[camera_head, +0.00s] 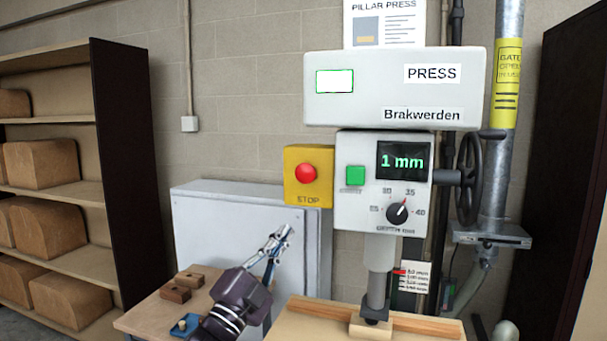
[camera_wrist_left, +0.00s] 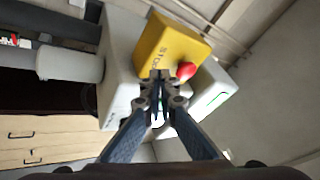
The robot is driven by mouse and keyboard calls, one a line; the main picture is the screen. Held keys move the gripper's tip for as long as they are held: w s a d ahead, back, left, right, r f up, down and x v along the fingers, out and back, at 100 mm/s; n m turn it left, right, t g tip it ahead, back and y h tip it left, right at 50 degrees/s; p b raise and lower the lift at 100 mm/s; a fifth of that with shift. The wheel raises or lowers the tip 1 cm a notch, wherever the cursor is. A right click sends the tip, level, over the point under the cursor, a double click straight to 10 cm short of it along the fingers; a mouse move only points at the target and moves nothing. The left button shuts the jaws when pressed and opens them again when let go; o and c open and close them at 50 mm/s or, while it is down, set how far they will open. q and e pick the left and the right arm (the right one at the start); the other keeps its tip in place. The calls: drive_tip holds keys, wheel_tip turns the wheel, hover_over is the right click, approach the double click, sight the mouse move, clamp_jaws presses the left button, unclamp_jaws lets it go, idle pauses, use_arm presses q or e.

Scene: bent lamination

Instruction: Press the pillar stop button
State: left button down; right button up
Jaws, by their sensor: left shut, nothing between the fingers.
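The stop button (camera_head: 306,173) is a red round knob on a yellow box marked STOP (camera_head: 308,197), at the left of the press head. In the left wrist view the red button (camera_wrist_left: 186,71) sticks out from the yellow box (camera_wrist_left: 165,45). My left gripper (camera_head: 285,232) is shut and empty, below and a little left of the yellow box in the head view. Its fingertips (camera_wrist_left: 160,76) overlap the box's lower edge in the wrist view, left of the button. I cannot tell how far the tips are from the box. My right gripper is not in view.
The press head has a green button (camera_head: 355,177), a display reading 1 mm (camera_head: 404,161) and a dial (camera_head: 397,212). A handwheel (camera_head: 469,178) is at its right. A grey cabinet (camera_head: 195,225) stands behind my left arm. A small table (camera_head: 150,318) holds blocks.

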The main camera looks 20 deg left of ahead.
use_arm(q)
drive_tip(key=s+d+r+m+t+h, duration=0.1)
drive_tip(key=s+r+m+h, duration=0.3)
drive_tip(key=r, duration=0.7)
drive_tip(key=shift+s+d+m+h, duration=0.4)
drive_tip(key=shift+s+d, duration=0.1)
drive_tip(key=shift+s, duration=0.25)
drive_tip(key=shift+w+r, duration=0.1)
drive_tip(key=shift+w, duration=0.05)
approach(308, 167)
drive_tip(key=shift+s+r+x, duration=0.1)
drive_tip(key=shift+s+x, duration=0.05)
drive_tip(key=shift+x, duration=0.75)
drive_tip(key=shift+s+r+x, duration=0.1)
drive_tip(key=shift+r+x, duration=0.05)
drive_tip(key=shift+x, duration=0.7)
drive_tip(key=shift+s+r+x, duration=0.1)
drive_tip(key=shift+s+x, duration=0.05)
drive_tip(key=shift+x, duration=0.75)
drive_tip(key=shift+w+d, duration=0.15)
drive_tip(key=shift+w, duration=0.25)
drive_tip(key=shift+w+b, duration=0.35)
drive_tip(key=shift+w, duration=0.2)
drive_tip(key=shift+s, duration=0.95)
